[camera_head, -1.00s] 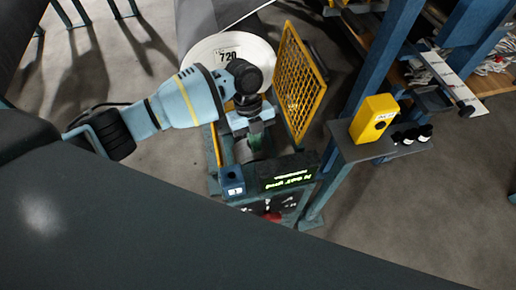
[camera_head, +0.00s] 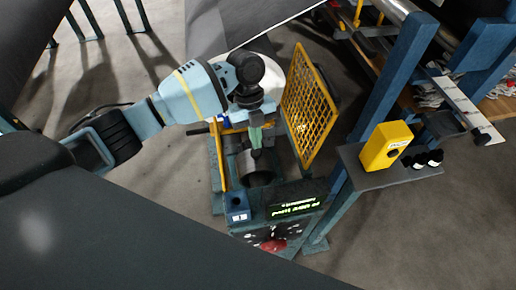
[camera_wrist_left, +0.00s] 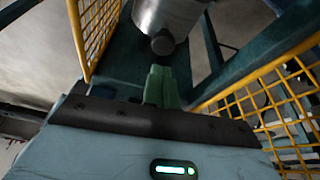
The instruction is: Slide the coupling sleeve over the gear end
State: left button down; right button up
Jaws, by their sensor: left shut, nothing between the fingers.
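A grey metal cylinder (camera_head: 262,170) stands in the blue machine frame, below my left gripper in the head view. In the left wrist view a silver cylinder (camera_wrist_left: 172,14) with a dark round knob (camera_wrist_left: 163,42) at its end lies just beyond the fingertips. I cannot tell whether this is the coupling sleeve or the gear end. My left gripper (camera_head: 256,140) has green fingers, pressed together and empty; they also show in the left wrist view (camera_wrist_left: 160,75). A small gap seems to separate them from the knob. My right gripper is not in view.
Yellow mesh guards (camera_head: 309,105) flank the working space closely. A control box with a lit display (camera_head: 293,207) sits in front. A yellow device (camera_head: 385,146) stands on a shelf at the right.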

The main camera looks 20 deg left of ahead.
pick_arm(q)
jog(key=v, duration=0.3)
jog(key=shift+d+r, duration=0.1)
jog(key=shift+r, duration=0.1)
jog(key=shift+s, duration=0.1)
